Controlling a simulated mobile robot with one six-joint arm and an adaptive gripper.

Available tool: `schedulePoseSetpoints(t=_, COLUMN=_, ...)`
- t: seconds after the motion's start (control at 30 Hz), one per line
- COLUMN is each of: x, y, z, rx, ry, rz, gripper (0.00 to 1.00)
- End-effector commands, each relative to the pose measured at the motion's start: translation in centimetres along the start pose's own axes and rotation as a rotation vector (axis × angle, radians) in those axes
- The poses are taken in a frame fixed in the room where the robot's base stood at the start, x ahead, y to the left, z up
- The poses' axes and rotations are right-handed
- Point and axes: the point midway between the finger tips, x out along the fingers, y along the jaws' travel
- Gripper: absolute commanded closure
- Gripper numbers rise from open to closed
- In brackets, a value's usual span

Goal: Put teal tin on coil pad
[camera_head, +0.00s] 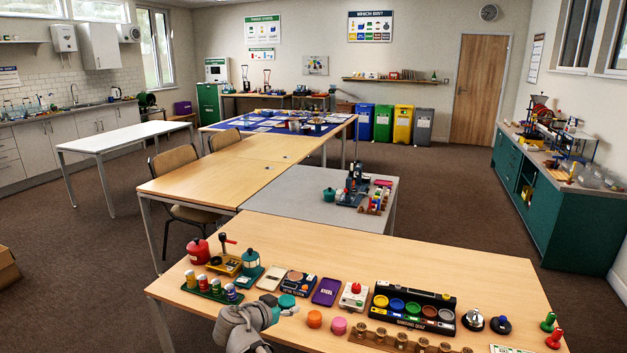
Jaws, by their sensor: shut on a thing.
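My gripper (283,313) is low over the front edge of the near wooden table, shut on a teal thing, which I take to be the teal tin (276,315). The fingers hide most of it. A round teal piece (287,300) shows just behind the fingers; I cannot tell whether it is separate from the held thing. A dark tester box (298,284) with copper-coloured round marks lies behind the gripper. The coil pad seems to be on its top, but its lettering is too small to be sure.
Orange (314,319) and pink (338,327) pieces stand right of my gripper. A purple tray (327,291), a white box with a red button (354,296) and a dark sorting rack (412,308) are farther right. A teal lantern (251,262) and a rack of bottles (211,289) are left.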

Motion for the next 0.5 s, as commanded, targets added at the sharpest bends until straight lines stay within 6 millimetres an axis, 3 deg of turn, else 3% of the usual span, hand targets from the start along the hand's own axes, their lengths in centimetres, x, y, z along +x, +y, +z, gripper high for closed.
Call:
schedulePoseSetpoints(t=0.03, x=-0.6, y=0.0, z=-1.3, rx=0.000, ry=0.000, rz=0.000, gripper=0.86)
schedulePoseSetpoints(t=0.5, x=-3.0, y=0.0, z=-7.2, rx=0.000, ry=0.000, rz=0.000, gripper=0.86)
